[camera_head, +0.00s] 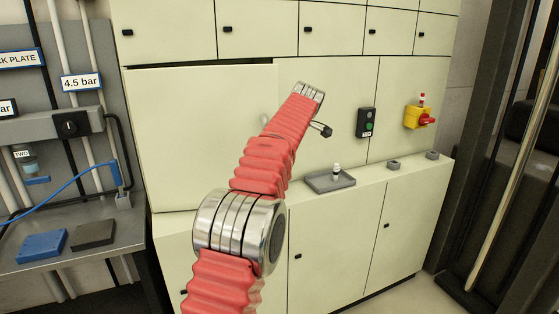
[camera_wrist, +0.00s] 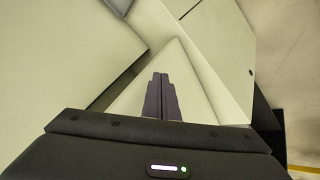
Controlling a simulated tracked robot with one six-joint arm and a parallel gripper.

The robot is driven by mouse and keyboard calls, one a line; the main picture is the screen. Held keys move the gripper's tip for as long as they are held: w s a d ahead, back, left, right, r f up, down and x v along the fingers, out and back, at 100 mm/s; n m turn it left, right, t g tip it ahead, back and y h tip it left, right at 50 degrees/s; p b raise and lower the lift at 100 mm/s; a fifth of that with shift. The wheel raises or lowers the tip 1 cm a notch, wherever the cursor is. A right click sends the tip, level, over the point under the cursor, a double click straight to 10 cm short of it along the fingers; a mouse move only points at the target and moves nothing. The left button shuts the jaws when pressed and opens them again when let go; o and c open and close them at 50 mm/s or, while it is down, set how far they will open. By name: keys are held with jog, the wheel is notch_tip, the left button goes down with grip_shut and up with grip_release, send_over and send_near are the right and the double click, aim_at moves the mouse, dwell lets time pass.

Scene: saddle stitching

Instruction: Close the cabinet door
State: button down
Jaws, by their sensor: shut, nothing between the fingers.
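The cabinet door (camera_head: 195,140) is a large pale panel at the left of the middle row in the head view. A thin dark gap runs along its top edge, and it looks a little out of line with the cabinet front; how far it stands open is unclear. My red-sleeved arm reaches up in front of its right side and hides that edge. My gripper is not clearly visible in the head view. In the wrist view my gripper (camera_wrist: 160,97) has its dark fingers together and empty, over pale surfaces. A large pale panel fills the left, apart from the fingers.
A grey tray (camera_head: 330,181) with a small white-topped item stands on the ledge right of my arm. A bench (camera_head: 70,262) with blue and black blocks stands left.

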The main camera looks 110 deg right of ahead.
jog(key=shift+s+a+r, duration=0.2)
jog(key=shift+a+r, duration=0.25)
jog(key=shift+r, duration=0.2)
jog(key=shift+s+a+r, duration=0.2)
jog(key=shift+a+r, duration=0.2)
jog(key=shift+r, duration=0.25)
jog(key=shift+w, duration=0.1)
